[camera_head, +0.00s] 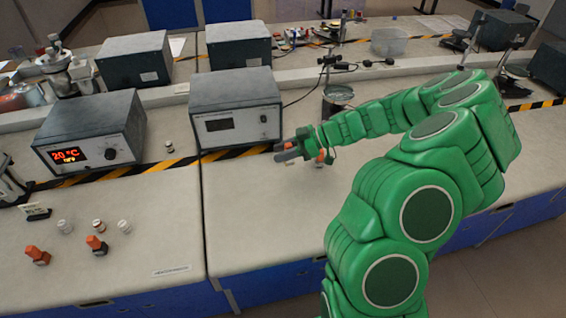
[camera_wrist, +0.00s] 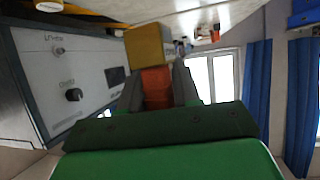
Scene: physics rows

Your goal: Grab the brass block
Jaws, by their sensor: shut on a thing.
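The brass block (camera_wrist: 148,50) shows as a yellow-brown box at the fingertips in the wrist view. In the head view my gripper (camera_head: 287,150) is low over the bench, just in front of the middle instrument box. The block cannot be made out clearly there, and I cannot tell whether it is clear of the bench.
The grey instrument box (camera_head: 236,110) stands close behind my gripper. Another box with a red display (camera_head: 90,137) is further left. Several small bottles and orange-topped pieces (camera_head: 96,245) stand at the bench's left. The bench surface (camera_head: 262,220) in front is clear.

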